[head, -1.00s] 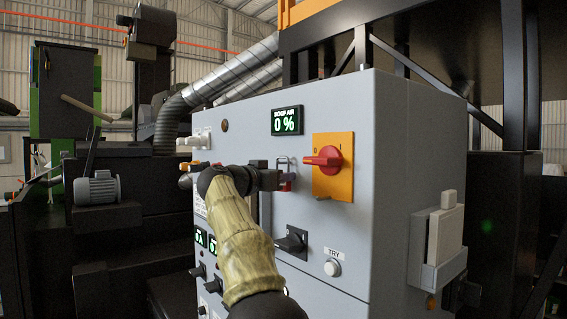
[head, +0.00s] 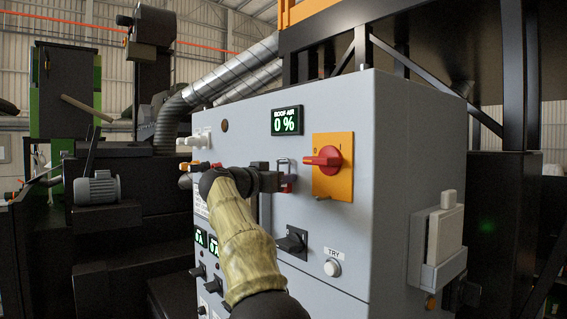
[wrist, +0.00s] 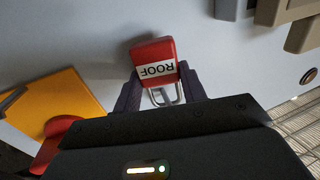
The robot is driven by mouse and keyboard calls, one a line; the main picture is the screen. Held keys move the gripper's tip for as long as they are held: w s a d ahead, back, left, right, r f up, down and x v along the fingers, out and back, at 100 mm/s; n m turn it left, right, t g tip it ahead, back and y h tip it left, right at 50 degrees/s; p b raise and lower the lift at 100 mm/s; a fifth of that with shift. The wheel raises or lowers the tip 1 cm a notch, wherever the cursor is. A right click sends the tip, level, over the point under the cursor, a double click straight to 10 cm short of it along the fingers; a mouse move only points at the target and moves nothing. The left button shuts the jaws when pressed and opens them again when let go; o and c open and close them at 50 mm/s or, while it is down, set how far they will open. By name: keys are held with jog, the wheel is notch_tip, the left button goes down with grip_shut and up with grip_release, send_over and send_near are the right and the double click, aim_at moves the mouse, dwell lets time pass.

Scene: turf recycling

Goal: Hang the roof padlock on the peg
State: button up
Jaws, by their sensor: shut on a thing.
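The roof padlock (wrist: 155,60) is red with a white ROOF label and a silver shackle in the wrist view. My gripper (wrist: 158,92) is shut on it, with a dark finger on each side near the shackle. In the head view the red padlock (head: 289,187) shows at the tip of my gripper (head: 276,178), in front of the grey cabinet and left of the orange switch plate. Its shackle points up there. Whether the padlock touches the panel is unclear. I cannot clearly make out the peg; a small dark round piece (head: 225,126) on the cabinet's upper left may be it.
The orange plate (head: 343,180) with a red rotary handle (head: 325,160) is close to the right of the padlock. A ROOF AIR display (head: 287,121) reading 0 % is above it. A black switch (head: 291,241) and TRY button (head: 332,268) are below.

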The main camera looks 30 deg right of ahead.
dwell(0.3)
jog(key=o, duration=1.1)
jog(key=shift+a, duration=0.1)
jog(key=shift+a, duration=0.1)
jog(key=b+v, duration=0.5)
jog(key=v, duration=1.2)
jog(key=shift+w+a, duration=0.1)
jog(key=shift+a, duration=0.1)
jog(key=shift+b, duration=0.3)
